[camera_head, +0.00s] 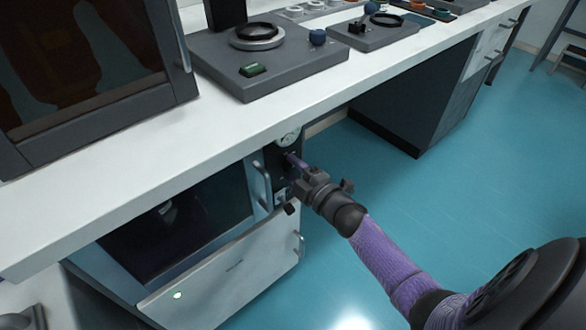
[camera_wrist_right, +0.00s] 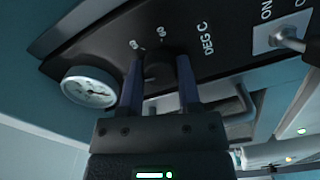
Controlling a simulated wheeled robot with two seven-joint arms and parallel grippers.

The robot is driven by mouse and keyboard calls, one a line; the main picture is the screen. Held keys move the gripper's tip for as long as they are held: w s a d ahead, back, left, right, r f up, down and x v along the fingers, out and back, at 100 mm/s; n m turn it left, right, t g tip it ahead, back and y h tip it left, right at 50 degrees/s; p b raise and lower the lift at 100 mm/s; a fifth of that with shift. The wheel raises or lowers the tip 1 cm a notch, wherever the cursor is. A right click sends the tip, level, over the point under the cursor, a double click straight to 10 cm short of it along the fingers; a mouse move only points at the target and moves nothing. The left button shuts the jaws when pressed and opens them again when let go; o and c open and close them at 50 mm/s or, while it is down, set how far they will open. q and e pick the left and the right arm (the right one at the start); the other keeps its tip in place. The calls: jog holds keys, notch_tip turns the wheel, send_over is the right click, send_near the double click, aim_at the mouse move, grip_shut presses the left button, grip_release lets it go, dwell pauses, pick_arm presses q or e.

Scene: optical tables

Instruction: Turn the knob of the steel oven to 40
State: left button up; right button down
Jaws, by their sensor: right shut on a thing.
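The steel oven (camera_head: 180,222) stands under the white bench, with a dark window in its front. Its dark control panel (camera_wrist_right: 220,35) carries the black knob (camera_wrist_right: 158,68), beside the lettering "DEG C" and small scale numbers. My right gripper (camera_head: 292,160) reaches the panel from the right. In the right wrist view, my right gripper (camera_wrist_right: 160,82) has one finger on each side of the knob and is shut on it. The fingers cover part of the scale, and I cannot read the setting. My left gripper is not in view.
A round gauge (camera_wrist_right: 90,88) and an ON switch (camera_wrist_right: 283,38) flank the knob. The white bench top (camera_head: 225,117) overhangs the panel. A vertical handle (camera_head: 261,186) is close to my right gripper. Blue floor (camera_head: 440,190) is clear to the right.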

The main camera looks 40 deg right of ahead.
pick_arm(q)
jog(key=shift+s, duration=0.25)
pick_arm(e)
jog(key=shift+n, duration=0.7)
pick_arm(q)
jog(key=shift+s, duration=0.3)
pick_arm(e)
jog(key=c, duration=0.7)
grip_release()
jog(key=shift+c, duration=0.2)
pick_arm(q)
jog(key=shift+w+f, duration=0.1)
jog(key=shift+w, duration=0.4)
pick_arm(e)
jog(key=o, duration=0.5)
jog(key=shift+c, duration=0.2)
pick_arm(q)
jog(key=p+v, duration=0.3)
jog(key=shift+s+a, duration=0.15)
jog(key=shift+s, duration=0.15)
pick_arm(e)
jog(key=s, duration=1)
jog(key=shift+d, duration=0.4)
